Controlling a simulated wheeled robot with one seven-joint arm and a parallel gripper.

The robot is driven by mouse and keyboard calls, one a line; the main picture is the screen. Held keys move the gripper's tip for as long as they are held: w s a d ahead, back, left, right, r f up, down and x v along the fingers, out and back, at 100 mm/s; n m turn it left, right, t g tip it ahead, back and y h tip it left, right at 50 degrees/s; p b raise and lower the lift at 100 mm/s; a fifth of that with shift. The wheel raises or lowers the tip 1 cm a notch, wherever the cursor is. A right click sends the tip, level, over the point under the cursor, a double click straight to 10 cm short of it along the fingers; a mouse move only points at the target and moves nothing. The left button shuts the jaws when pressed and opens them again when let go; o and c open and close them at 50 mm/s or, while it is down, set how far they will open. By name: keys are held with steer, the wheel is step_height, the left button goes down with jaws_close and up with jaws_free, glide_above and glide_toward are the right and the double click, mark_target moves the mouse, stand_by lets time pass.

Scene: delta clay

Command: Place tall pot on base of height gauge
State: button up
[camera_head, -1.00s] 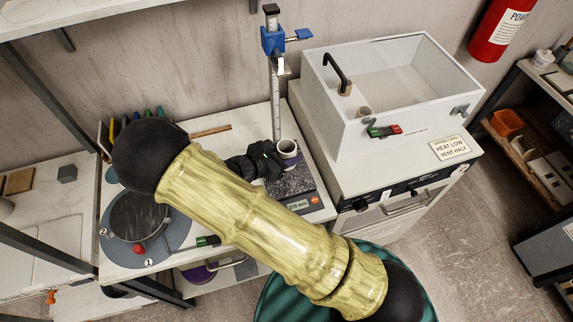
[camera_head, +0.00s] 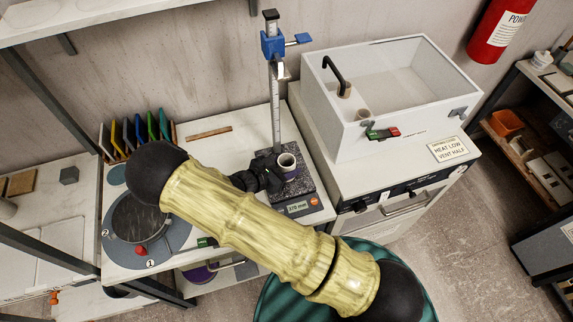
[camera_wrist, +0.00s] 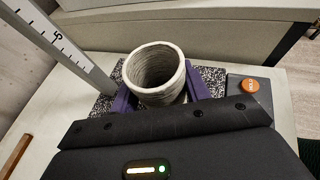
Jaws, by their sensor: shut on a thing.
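The tall pot (camera_head: 287,161) is a pale, ribbed, open-topped cylinder. It stands roughly upright over the speckled granite base (camera_head: 304,184) of the height gauge, in front of its scale column (camera_head: 275,100). My gripper (camera_head: 281,172) is shut on the pot. In the wrist view the pot (camera_wrist: 153,70) sits between the purple fingers (camera_wrist: 160,100), with the speckled base (camera_wrist: 212,77) around it. The pot's lower part is hidden by my gripper, so I cannot tell whether it touches the base.
A blue slider (camera_head: 273,43) sits high on the gauge column. A white open-topped box (camera_head: 400,90) stands to the right. A dark round turntable (camera_head: 140,218) and a rack of coloured boards (camera_head: 137,130) are to the left. My arm crosses the front of the bench.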

steer(key=shift+f, duration=0.15)
steer(key=o, duration=1)
steer(key=shift+r, duration=0.2)
steer(key=b+v, duration=0.3)
steer(key=v, duration=0.9)
steer(key=shift+r, duration=0.1)
